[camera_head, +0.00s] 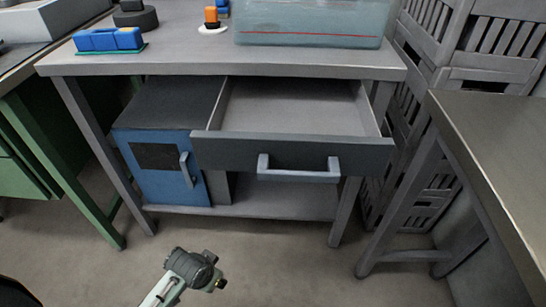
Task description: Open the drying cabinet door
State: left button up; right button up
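The drying cabinet (186,140) is a blue box with a dark top, standing on the lower shelf under the grey workbench. Its front door (142,182) has a dark window panel and appears shut flat against the body. A vertical grey-blue handle (187,170) stands out near the door's right edge. A link of one of my arms rises from the bottom edge, well in front of and below the cabinet and apart from it. No gripper fingers can be made out in this view.
An open, empty drawer (290,153) juts out from the bench, overlapping the cabinet's right side. The bench top (195,62) carries a clear bin (310,22), blue parts (108,40) and an orange item (211,16). A side table (495,150) stands right. Floor in front is clear.

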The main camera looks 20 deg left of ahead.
aim_at(163, 163)
jog(key=u, duration=1.55)
jog(key=i+l, duration=0.1)
jog(key=j+z, duration=0.45)
jog(key=k+j+z, duration=0.2)
jog(key=j+z, duration=0.25)
jog(key=j, duration=0.15)
